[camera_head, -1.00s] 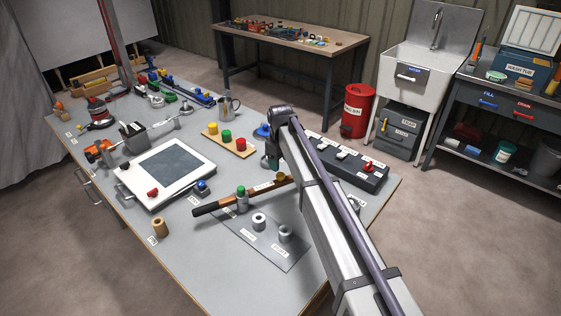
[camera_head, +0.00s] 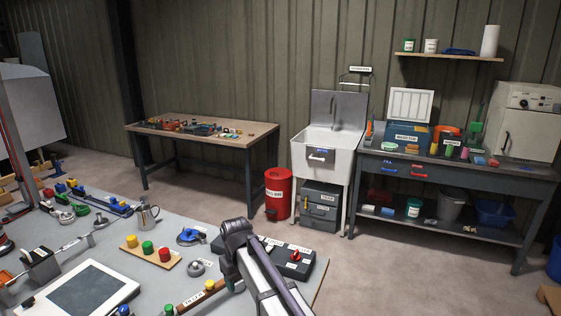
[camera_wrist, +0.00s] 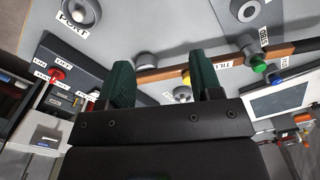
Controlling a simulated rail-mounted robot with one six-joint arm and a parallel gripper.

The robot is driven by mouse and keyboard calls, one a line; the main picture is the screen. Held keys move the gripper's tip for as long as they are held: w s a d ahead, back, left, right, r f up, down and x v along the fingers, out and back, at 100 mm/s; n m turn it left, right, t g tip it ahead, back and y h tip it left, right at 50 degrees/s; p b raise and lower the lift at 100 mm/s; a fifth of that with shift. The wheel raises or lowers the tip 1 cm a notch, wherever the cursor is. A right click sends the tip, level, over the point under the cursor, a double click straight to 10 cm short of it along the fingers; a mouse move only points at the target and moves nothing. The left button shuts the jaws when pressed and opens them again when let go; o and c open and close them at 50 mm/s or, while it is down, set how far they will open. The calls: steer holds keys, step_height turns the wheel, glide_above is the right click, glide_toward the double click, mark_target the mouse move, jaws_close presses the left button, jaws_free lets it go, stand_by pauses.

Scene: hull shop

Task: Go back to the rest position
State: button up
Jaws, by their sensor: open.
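In the wrist view my gripper (camera_wrist: 160,85) shows two dark green fingers set apart with nothing between them. Part of the workbench top, a wooden bar and a grey ring-shaped piece show beyond the fingers. In the head view my arm reaches up from the bottom edge over the grey workbench (camera_head: 205,224), and its gripper is hidden there. The wooden bar (camera_head: 190,301) lies partly behind my arm. A dark switch box (camera_head: 306,263) is just right of my arm.
On the workbench are a board with coloured knobs (camera_head: 160,260), a metal jug (camera_head: 146,214) and a white-framed panel (camera_head: 120,288). A red bin (camera_head: 278,195), a sink (camera_head: 330,145) and a shelved bench (camera_head: 450,174) stand behind. Open floor lies right of the workbench.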

steer(key=s+d+m, duration=0.2)
steer(key=s+d, duration=0.4)
steer(key=d, duration=0.4)
steer(key=s+d+m, duration=0.3)
steer(key=s+d, duration=0.3)
steer(key=d, duration=0.5)
steer(key=s+d+m, duration=0.3)
steer(key=s+d, duration=0.3)
steer(key=d, duration=0.4)
steer(key=shift+d, duration=0.35)
